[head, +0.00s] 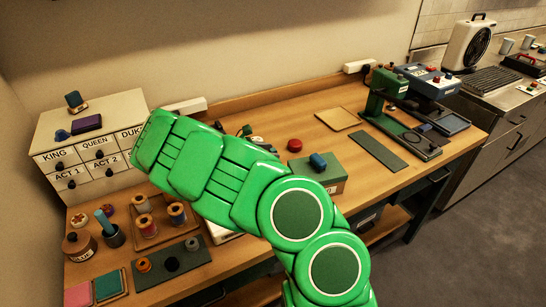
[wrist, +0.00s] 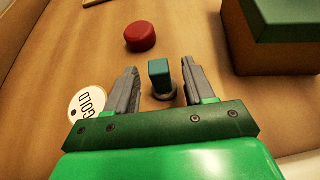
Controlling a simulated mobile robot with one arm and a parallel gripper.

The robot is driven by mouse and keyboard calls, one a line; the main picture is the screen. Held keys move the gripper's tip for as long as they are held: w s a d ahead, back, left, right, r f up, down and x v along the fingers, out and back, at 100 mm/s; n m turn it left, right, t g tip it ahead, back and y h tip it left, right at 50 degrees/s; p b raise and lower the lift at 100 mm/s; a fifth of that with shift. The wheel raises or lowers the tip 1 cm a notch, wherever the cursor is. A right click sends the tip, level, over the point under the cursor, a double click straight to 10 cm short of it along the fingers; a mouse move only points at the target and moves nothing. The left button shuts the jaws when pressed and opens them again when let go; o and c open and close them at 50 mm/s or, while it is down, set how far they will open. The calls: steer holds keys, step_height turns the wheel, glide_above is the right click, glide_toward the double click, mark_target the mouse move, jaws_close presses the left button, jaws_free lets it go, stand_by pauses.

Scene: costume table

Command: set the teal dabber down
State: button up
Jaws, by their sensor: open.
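The teal dabber (wrist: 159,73) shows in the wrist view, with a teal block-like top and a dark round foot. It appears to stand upright on the wooden table (wrist: 195,30). My gripper (wrist: 159,68) is open, with one grey finger on each side of the dabber. Gaps show between the dabber and both fingers. In the head view my green arm covers the gripper and most of the dabber's surroundings, so I cannot make the dabber out clearly there.
A red round object (wrist: 140,36) lies just beyond the dabber. A drawer cabinet (head: 90,150) stands at left.

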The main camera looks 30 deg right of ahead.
steer(key=shift+x, duration=2.4)
jaws_close()
steer(key=shift+r, duration=0.15)
